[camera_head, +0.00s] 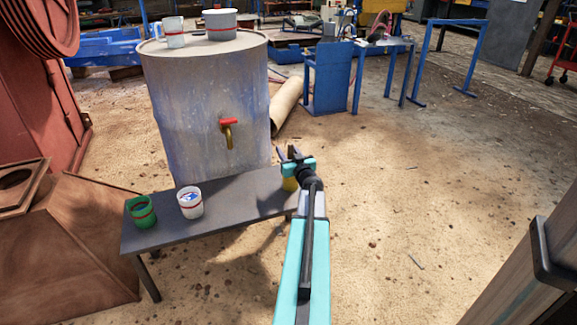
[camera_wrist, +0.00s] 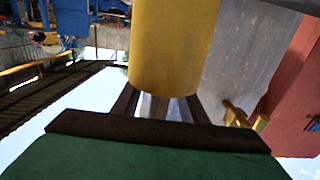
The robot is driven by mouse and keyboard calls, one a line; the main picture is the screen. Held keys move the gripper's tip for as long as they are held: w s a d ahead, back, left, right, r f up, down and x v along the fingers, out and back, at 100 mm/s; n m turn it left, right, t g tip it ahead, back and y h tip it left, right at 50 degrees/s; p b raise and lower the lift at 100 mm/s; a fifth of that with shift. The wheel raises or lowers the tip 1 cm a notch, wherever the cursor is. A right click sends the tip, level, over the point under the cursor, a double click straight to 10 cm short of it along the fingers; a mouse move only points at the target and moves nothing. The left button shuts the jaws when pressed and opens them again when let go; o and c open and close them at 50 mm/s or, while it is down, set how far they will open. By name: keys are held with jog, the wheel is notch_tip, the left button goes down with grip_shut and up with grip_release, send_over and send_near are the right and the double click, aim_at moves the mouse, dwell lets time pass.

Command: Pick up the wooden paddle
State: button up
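I cannot make out a wooden paddle in either view. My gripper (camera_head: 290,158) is over the right end of the dark bench, next to a yellow cup (camera_head: 290,184) that it partly hides. In the wrist view a yellow cylinder (camera_wrist: 166,45), seemingly this cup, fills the upper middle. It covers my fingertips. The visible parts of my fingers stand apart with a gap between them. I cannot tell whether they touch or hold the cylinder.
The bench (camera_head: 235,196) also bears a green cup (camera_head: 141,213) and a white cup (camera_head: 190,203). Behind it stands a metal barrel (camera_head: 200,110) with a red-handled tap (camera_head: 228,130) and cups on top. A brown roll (camera_head: 286,104) lies behind the barrel. Open floor lies to the right.

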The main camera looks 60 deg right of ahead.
grip_shut()
jog(key=shift+r, duration=0.1)
notch_tip(320, 180, up, 10)
jog(key=p, duration=0.5)
dwell(0.3)
dwell(0.5)
